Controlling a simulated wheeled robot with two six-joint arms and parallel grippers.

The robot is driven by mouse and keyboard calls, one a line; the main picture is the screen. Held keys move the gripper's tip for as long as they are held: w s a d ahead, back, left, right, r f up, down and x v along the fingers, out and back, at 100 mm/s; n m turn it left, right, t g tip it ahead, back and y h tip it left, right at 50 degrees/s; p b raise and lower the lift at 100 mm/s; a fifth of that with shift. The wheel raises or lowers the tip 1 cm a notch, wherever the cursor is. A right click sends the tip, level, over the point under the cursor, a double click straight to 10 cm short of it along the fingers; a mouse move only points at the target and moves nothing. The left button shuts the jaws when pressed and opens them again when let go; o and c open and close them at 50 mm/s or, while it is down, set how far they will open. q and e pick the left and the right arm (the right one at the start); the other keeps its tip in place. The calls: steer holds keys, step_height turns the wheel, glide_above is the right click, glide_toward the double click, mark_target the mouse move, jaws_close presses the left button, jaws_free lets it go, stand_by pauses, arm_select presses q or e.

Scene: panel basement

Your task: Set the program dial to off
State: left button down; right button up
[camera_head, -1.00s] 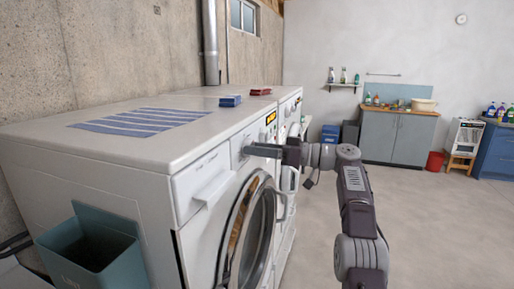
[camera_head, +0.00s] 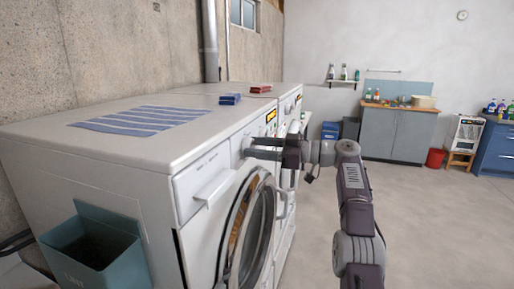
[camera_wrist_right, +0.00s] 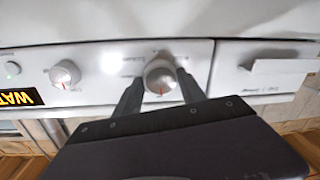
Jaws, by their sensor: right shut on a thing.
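The washing machine (camera_head: 205,195) stands at the left in the head view, its front panel facing right. In the right wrist view the program dial (camera_wrist_right: 160,78) is a round, pale knob with a red pointer line that points down in the picture. My right gripper (camera_wrist_right: 158,88) has one finger on each side of the dial and is shut on it. In the head view my right gripper (camera_head: 262,148) reaches the upper front panel and hides the dial. The marks around the dial are too blurred to read. My left gripper is not in view.
A smaller knob (camera_wrist_right: 65,73) with a red line and an orange display (camera_wrist_right: 20,98) sit on the same panel. The detergent drawer (camera_head: 205,185) is beside the dial. A teal bin (camera_head: 95,250) hangs at the machine's side.

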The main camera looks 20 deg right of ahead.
steer(key=shift+f, duration=0.25)
steer(key=o, duration=1.4)
steer(key=shift+r, duration=0.1)
steer(key=shift+c, duration=0.2)
steer(key=v, duration=0.9)
